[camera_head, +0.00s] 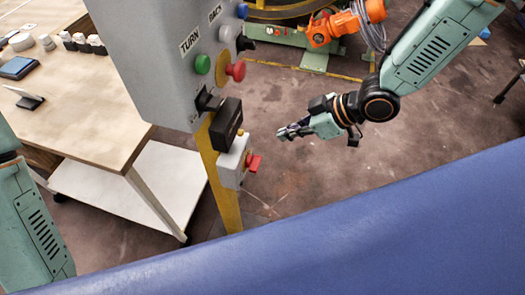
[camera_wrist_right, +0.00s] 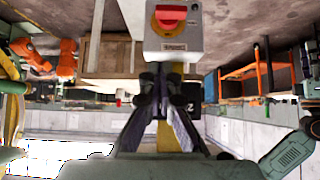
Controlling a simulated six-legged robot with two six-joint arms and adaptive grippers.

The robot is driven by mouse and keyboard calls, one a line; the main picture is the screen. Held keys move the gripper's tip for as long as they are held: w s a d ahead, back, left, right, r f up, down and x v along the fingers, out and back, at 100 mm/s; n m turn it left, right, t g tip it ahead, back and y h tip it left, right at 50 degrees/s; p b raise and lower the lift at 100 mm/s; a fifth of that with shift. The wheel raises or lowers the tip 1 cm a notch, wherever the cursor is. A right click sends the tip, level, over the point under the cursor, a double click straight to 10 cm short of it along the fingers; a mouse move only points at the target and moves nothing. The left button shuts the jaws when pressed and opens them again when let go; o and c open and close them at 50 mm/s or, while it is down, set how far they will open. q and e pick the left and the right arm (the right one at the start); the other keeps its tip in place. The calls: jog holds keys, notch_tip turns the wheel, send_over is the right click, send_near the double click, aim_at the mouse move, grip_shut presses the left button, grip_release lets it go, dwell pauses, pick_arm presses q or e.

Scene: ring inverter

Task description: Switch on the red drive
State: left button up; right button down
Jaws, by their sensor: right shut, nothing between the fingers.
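A red switch handle (camera_head: 254,163) sticks out from the right side of a small light-grey box (camera_head: 231,168) on the yellow post. In the right wrist view the red handle (camera_wrist_right: 171,14) sits on a yellow plate at the top, on the grey box (camera_wrist_right: 186,50). My right gripper (camera_head: 281,133) is shut and empty, apart from the handle, to its upper right in the head view. Its fingers (camera_wrist_right: 160,76) also show below the handle in the wrist view. My left arm shows at the left edge, but its gripper is out of view.
A wooden table (camera_head: 85,115) stands left. An orange robot arm (camera_head: 340,25) is behind. The floor right of the post is clear.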

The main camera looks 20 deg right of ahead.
jog(key=b, duration=0.3)
send_over(254, 156)
jog(key=s+d, duration=0.2)
notch_tip(254, 156, down, 6)
jog(key=f, duration=0.4)
jog(key=shift+w+d+f, duration=0.2)
pick_arm(q)
notch_tip(254, 156, down, 4)
jog(key=shift+s+r, duration=0.1)
jog(key=shift+r, duration=0.05)
pick_arm(e)
jog(key=shift+a, duration=0.15)
pick_arm(q)
jog(key=shift+d+r, duration=0.1)
jog(key=shift+w+r, duration=0.25)
pick_arm(e)
jog(key=shift+w, duration=0.15)
pick_arm(q)
jog(key=shift+w+d+r+p, duration=0.1)
jog(key=shift+w+r+p, duration=0.05)
jog(key=shift+r+p, duration=0.15)
pick_arm(e)
jog(key=shift+d+m+g+y, duration=0.2)
jog(key=shift+m+g+y, duration=0.1)
jog(key=shift+g, duration=0.1)
